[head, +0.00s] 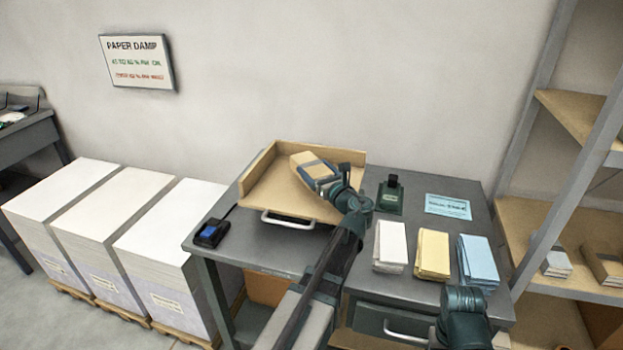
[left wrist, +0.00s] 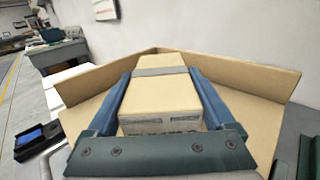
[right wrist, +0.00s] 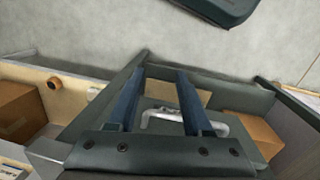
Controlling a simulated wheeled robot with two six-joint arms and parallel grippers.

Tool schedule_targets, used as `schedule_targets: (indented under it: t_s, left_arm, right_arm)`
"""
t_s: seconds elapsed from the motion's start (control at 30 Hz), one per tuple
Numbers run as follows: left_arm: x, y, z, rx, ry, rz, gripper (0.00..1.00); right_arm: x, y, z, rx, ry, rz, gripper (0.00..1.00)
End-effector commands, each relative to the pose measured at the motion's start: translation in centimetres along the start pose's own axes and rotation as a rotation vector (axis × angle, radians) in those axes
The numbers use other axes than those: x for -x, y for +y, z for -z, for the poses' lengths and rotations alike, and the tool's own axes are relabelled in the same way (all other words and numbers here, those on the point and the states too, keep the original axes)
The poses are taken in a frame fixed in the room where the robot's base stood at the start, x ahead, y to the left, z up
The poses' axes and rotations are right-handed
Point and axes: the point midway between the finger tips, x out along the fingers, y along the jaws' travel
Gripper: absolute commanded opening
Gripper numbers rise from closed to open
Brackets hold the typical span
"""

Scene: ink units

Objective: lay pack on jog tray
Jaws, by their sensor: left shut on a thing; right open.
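The pack (head: 311,169) is a tan block with a grey band, held over the jog tray. It also shows in the left wrist view (left wrist: 158,98), between the blue fingers. The jog tray (head: 270,191) is a tan tray with raised walls at the back of the grey table; its walls show in the left wrist view (left wrist: 245,78). My left gripper (head: 325,178) is shut on the pack; I cannot tell whether the pack touches the tray floor. My right gripper (right wrist: 155,78) is open and empty, low at the table's front right.
White, yellow and blue paper stacks (head: 432,254) lie on the table (head: 340,266) right of the tray. A small blue-screened device (head: 211,233) sits left. Tall paper piles (head: 160,235) stand left; shelving (head: 560,240) stands right.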

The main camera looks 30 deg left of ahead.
Motion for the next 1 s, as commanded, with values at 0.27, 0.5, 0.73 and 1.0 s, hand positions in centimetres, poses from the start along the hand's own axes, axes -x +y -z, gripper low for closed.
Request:
schedule_targets:
  t_s: [0.27,0.5,0.73,1.0]
  left_arm:
    - [-0.9,0.0,0.0,-0.001,-0.001,-0.001,0.01]
    - [-2.2,0.0,1.4,-0.001,-0.001,0.0,0.01]
    - [-2.1,0.0,3.9,-0.001,-0.001,0.0,0.01]
    - [-2.1,0.0,3.7,-0.001,-0.001,0.0,0.01]
  right_arm:
    - [-0.1,0.0,0.0,0.0,0.0,0.0,0.5]
    - [-1.4,-0.1,0.1,0.0,0.0,0.0,0.5]
    - [-3.9,-0.4,0.2,0.0,0.0,0.0,0.5]
    - [-3.7,-0.3,0.2,0.0,0.0,0.0,0.5]
